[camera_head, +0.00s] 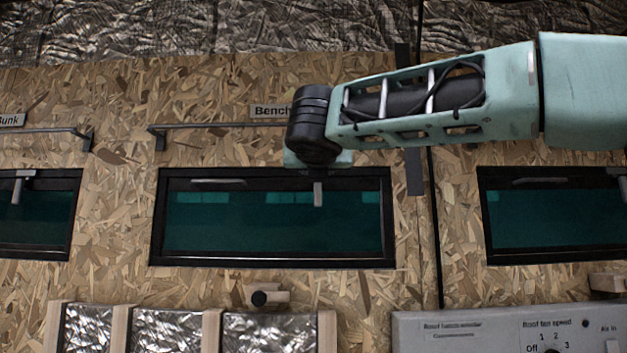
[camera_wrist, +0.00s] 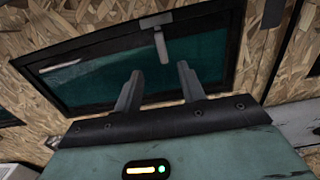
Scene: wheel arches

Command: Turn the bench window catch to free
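The bench window (camera_head: 270,235) is a dark-framed teal pane in the chipboard wall, under a label reading "Bench" (camera_head: 268,111). Its catch (camera_head: 318,195) is a short grey lever at the top of the frame, pointing down; my wrist hides its upper part in the head view. In the wrist view the catch (camera_wrist: 161,46) hangs nearly straight down from a grey bracket. My gripper (camera_wrist: 159,72) is open and empty, with its two fingers apart. The catch's lower end shows just beyond the gap between the fingertips; I cannot tell any contact.
A rail (camera_head: 215,126) runs above the window. A bunk window (camera_head: 38,225) is at left and another window (camera_head: 550,225) at right. Below are a wooden knob (camera_head: 268,297), slatted panels (camera_head: 210,335) and a control panel (camera_head: 505,330).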

